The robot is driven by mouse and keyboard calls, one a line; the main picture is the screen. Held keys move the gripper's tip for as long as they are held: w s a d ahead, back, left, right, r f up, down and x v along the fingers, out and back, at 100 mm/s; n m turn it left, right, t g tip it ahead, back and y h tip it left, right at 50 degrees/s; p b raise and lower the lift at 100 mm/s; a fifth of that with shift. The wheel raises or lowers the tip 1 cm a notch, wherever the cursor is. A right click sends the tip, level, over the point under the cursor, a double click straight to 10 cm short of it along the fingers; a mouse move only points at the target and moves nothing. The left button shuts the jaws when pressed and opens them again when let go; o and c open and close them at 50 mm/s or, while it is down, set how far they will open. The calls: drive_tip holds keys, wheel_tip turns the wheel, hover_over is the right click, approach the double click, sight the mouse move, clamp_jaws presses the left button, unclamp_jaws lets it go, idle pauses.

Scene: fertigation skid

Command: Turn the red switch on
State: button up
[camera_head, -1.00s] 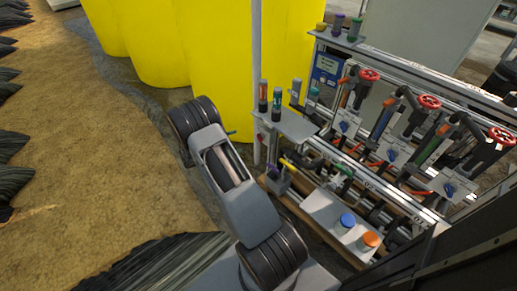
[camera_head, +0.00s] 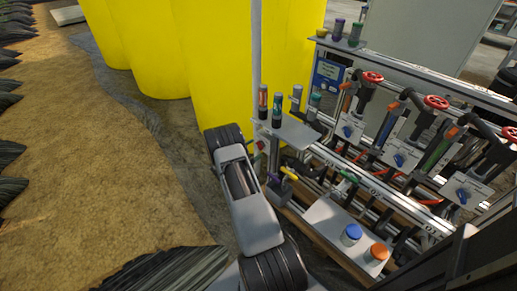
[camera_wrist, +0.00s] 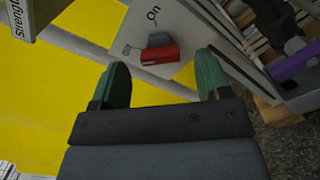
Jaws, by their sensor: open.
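In the wrist view, the red switch (camera_wrist: 160,54) sits on a pale grey panel (camera_wrist: 185,20). It has a red face beside a grey part, and the printed word "On" is beyond it. My gripper (camera_wrist: 163,80) is open, with its two green fingertips apart and nothing between them. The switch appears just beyond the gap between the fingertips, and I see no contact. In the head view, a small red part (camera_head: 260,146) shows by the pole at the rack's left end; I cannot tell whether it is the switch. My arm hides the gripper there.
Large yellow tanks (camera_head: 220,60) stand behind the pale pole. The pipe rack (camera_head: 400,130), with red handwheels and blue knobs, fills the right. Blue and orange caps (camera_head: 351,234) sit on its lower shelf. Open sandy ground (camera_head: 100,180) lies at left.

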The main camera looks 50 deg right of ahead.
sight(259, 145)
drive_tip(key=shift+s+d, duration=0.1)
drive_tip(key=shift+d, duration=1.5)
drive_tip(key=c, duration=0.9)
